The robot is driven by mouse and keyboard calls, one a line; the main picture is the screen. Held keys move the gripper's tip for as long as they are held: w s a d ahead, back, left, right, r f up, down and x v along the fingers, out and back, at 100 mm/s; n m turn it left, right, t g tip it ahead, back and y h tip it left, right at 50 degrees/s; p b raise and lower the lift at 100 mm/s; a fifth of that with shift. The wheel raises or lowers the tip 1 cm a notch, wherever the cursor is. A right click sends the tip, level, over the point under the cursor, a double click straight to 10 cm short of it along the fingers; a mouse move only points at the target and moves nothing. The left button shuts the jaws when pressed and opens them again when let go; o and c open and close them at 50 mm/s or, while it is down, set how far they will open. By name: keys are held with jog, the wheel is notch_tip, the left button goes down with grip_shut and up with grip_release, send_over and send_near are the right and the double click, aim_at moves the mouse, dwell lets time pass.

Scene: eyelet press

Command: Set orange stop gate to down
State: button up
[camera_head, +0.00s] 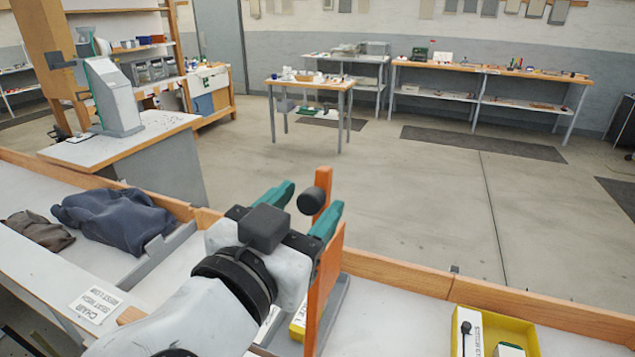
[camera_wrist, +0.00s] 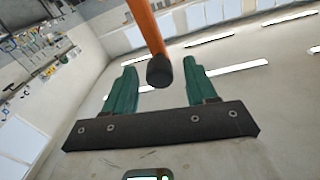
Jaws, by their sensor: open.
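The orange stop gate (camera_head: 325,285) stands upright at the conveyor-like bench, just right of my wrist in the head view. Its orange arm also shows in the wrist view (camera_wrist: 146,24), ending in a black round knob (camera_wrist: 159,71). The knob also shows in the head view (camera_head: 311,200), near the top of the gate. My gripper (camera_head: 308,205) has teal fingers, spread open. In the wrist view the knob lies between the two fingers of my gripper (camera_wrist: 160,68), with visible gaps on both sides. My wrist hides part of the gate's lower mount.
A yellow bin (camera_head: 535,345) with a black-handled item stands at the lower right. Dark cloth bundles (camera_head: 115,218) lie at the left, near a label card (camera_head: 96,304). A wooden rail (camera_head: 490,295) edges the bench; open floor lies beyond.

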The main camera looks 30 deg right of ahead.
jog(key=shift+p+x, duration=0.35)
jog(key=shift+x, duration=1.4)
jog(key=shift+c, duration=0.4)
grip_shut()
